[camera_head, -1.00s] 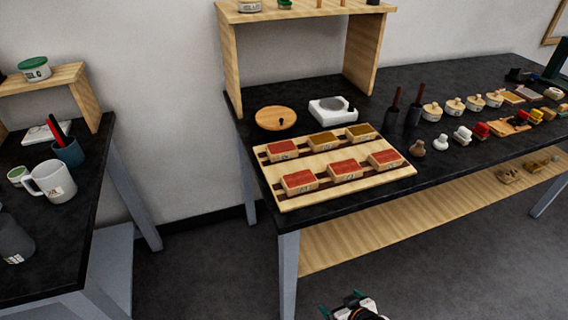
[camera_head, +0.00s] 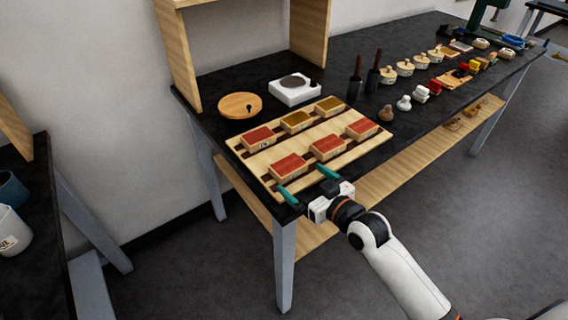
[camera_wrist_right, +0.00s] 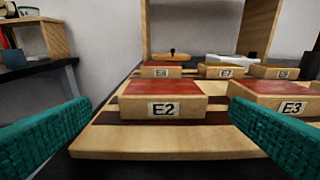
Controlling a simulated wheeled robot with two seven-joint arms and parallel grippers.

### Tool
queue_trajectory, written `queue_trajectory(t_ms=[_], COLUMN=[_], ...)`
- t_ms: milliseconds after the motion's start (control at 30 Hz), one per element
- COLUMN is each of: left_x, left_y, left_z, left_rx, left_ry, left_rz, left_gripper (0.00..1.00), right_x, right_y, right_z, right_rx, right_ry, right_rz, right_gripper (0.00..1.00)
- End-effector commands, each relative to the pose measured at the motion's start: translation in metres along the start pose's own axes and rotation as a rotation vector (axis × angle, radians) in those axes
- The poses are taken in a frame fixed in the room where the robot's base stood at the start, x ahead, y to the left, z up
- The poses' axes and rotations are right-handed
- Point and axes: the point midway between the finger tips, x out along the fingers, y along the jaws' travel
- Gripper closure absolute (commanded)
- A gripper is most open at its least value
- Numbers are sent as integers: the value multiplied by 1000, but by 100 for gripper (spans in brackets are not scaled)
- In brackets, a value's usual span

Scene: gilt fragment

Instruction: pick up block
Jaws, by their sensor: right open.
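Several wooden blocks with red or yellow-brown tops sit in two rows on a wooden tray (camera_head: 268,180) on the black table. The near-left red block (camera_head: 289,167) carries the label E2 in the right wrist view (camera_wrist_right: 160,108). A red block labelled E3 (camera_wrist_right: 272,104) is to its right, and blocks labelled E6 (camera_wrist_right: 161,72) and E7 (camera_wrist_right: 226,71) are behind. My right gripper (camera_head: 308,183) is open and empty at the tray's near edge, its green fingers spread either side of E2 and short of it. My left gripper is not in view.
Dark-handled tools (camera_head: 373,75), small weights (camera_head: 404,103) and round pots (camera_head: 388,75) line the table to the right. A wooden shelf (camera_head: 178,60) stands at the back.

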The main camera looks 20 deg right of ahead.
Motion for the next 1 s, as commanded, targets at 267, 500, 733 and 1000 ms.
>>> queue_trajectory(t_ms=[267,500,733,1000], left_x=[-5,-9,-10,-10], left_y=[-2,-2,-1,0], left_z=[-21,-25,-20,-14], left_rx=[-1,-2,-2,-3], left_ry=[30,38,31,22], left_rz=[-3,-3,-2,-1], left_gripper=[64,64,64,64], right_x=[41,64,93,96], right_y=[0,-2,-2,-2], right_z=[1,3,2,1], right_rx=[2,2,1,0], right_ry=[0,0,1,1], right_rz=[0,-1,0,0], right_gripper=[0,0,0,0])
